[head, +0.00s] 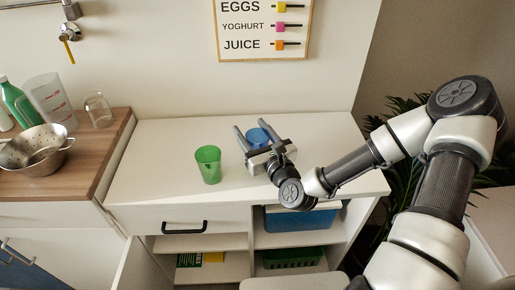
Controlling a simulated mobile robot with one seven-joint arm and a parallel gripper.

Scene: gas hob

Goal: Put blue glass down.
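The blue glass (257,137) is between the two fingers of my gripper (250,125), above or on the white cabinet top. The fingers lie on either side of it, and it fills the gap, so my gripper looks shut on it. Its lower part is hidden by the gripper body. I cannot tell whether its base touches the surface. A green glass (208,165) stands upright on the white top, to the left of my gripper and apart from it.
The white cabinet top (160,150) is clear left of the green glass. A wooden counter at left holds a metal colander (38,150), a measuring jug (50,100), a clear glass (98,110) and a green bottle (18,102). A plant (400,105) stands at right.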

